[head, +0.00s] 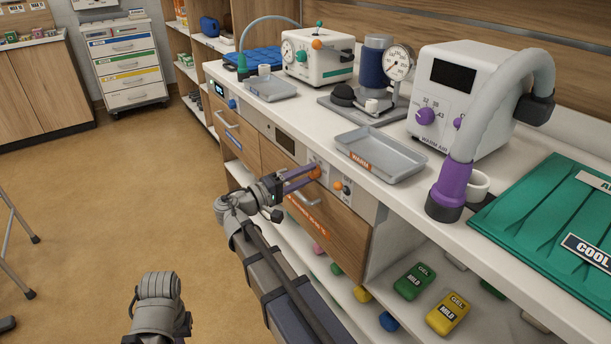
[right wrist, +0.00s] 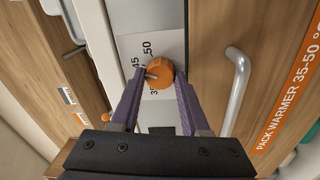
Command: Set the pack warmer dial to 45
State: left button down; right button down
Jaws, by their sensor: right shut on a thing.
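The pack warmer dial (right wrist: 162,72) is an orange round knob on a white scale plate (right wrist: 137,48) marked 35, 45 and 50. Its small grey pointer faces the left of the right wrist view, on the side of the numbers; the exact mark is too small to read. In the head view the dial (head: 315,172) is on the cabinet front under the counter. My right gripper (right wrist: 160,82) has its purple fingers on both sides of the dial and is shut on it. It also shows in the head view (head: 308,176). My left gripper is out of view.
A wooden drawer (head: 331,231) labelled pack warmer, with a metal handle (right wrist: 237,90), is beside the dial. The counter above holds a warm tray (head: 400,150) and a warm-air unit (head: 470,85).

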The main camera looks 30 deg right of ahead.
jog(key=shift+c, duration=1.9)
grip_release()
jog(key=a, duration=0.7)
jog(key=shift+s+a+f, duration=0.25)
jog(key=shift+s+a, duration=0.1)
jog(key=shift+a, duration=0.05)
